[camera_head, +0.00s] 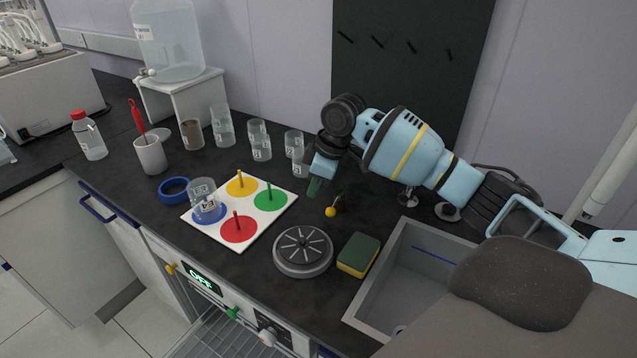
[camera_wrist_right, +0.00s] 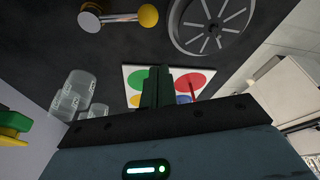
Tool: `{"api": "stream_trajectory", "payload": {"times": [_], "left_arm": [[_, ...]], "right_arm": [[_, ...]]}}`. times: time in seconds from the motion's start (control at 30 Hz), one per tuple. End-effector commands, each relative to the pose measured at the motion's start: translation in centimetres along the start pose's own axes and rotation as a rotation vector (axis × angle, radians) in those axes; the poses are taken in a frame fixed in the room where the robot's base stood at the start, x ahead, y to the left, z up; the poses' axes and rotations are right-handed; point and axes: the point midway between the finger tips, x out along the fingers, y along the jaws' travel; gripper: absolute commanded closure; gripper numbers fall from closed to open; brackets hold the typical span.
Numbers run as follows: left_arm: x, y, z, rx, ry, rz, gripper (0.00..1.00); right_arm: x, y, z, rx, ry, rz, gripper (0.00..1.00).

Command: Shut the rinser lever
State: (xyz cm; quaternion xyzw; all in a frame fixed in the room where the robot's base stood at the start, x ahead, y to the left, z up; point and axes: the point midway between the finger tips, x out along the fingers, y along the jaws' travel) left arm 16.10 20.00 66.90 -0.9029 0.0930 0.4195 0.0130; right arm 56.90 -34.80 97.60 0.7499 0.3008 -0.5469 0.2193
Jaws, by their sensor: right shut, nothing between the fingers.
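The rinser (camera_head: 303,250) is a round grey disc with spokes on the dark counter; it also shows in the right wrist view (camera_wrist_right: 211,24). A lever with a yellow ball knob (camera_head: 330,211) stands on the counter behind it. In the right wrist view the lever shows its yellow ball (camera_wrist_right: 148,16), a metal rod and a silver round base. Part of the lever is dark or hidden in the head view. My right gripper (camera_head: 314,187) is shut and empty, pointing down just behind and left of the yellow knob, apparently apart from it; its fingers show in the wrist view (camera_wrist_right: 157,88). My left gripper is out of view.
A white board (camera_head: 217,238) with coloured discs and pegs lies left of the rinser. A green and yellow sponge (camera_head: 358,254) and a sink (camera_head: 414,265) are to the right. Clear beakers (camera_head: 260,139) stand behind. A blue tape ring (camera_head: 174,190) lies left of the board.

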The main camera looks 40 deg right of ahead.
Motion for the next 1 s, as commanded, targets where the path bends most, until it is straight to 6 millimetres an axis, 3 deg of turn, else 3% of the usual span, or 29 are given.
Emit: {"api": "stream_trajectory", "payload": {"times": [0.1,0.37,0.4,0.53,1.0], "left_arm": [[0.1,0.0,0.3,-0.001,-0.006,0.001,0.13],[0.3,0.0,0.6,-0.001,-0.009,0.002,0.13],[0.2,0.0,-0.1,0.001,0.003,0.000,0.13],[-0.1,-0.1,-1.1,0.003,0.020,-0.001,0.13],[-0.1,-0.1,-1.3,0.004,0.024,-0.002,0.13]], "right_arm": [[2.6,-0.1,0.0,0.000,-0.002,-0.004,1.00],[7.2,-0.1,0.1,0.001,-0.002,-0.003,1.00],[6.1,0.1,0.9,0.001,0.000,0.004,1.00],[5.0,0.1,2.2,0.000,0.002,0.005,1.00],[4.7,0.0,3.5,-0.001,0.001,0.000,1.00]]}}
